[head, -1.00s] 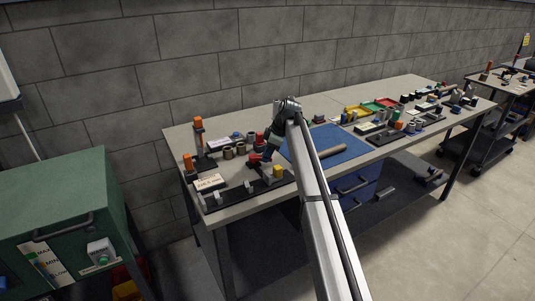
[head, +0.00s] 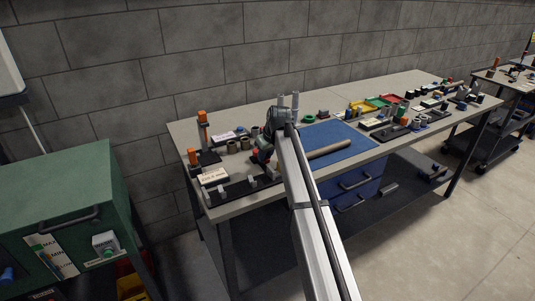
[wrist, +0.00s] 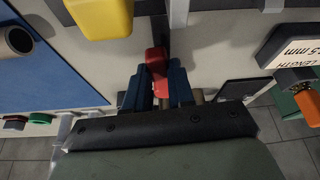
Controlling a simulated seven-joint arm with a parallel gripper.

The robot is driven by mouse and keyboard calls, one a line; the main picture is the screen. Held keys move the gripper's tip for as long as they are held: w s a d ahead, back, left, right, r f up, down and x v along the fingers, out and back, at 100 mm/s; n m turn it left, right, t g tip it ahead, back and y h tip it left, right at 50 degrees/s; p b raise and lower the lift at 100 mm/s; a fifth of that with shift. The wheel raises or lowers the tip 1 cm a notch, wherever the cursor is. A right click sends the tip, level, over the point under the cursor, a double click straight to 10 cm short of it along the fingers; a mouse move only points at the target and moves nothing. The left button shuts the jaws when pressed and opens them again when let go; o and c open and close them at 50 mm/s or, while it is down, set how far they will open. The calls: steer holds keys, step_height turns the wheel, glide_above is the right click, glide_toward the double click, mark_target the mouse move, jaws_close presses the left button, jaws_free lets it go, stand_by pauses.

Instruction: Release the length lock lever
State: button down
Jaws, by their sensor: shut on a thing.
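A red lever (wrist: 156,62) stands between the dark blue fingers of my gripper (wrist: 160,84) in the wrist view. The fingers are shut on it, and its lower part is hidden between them. In the head view my gripper (head: 264,150) is small and partly dark, low over the left end of the bench, with red showing beside it. A dark rail fixture (head: 240,188) with grey blocks lies along the front left edge. A yellow block (wrist: 100,16) is near the lever in the wrist view; my arm hides it in the head view.
A white length sign (head: 213,175) and orange-topped posts (head: 202,117) stand at the left end of the bench. A blue mat (head: 345,136) with a brown cylinder (head: 328,149) lies to the right. A green cabinet (head: 65,195) stands at the left.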

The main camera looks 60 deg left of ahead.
steer(key=shift+s+m, duration=0.25)
steer(key=shift+m, duration=0.25)
steer(key=shift+s, duration=0.1)
steer(key=c, duration=1)
jaws_free()
steer(key=shift+o, duration=0.2)
steer(key=v, duration=1.3)
steer(key=shift+s+r, duration=0.25)
steer(key=shift+r, duration=0.15)
steer(key=shift+d, duration=0.1)
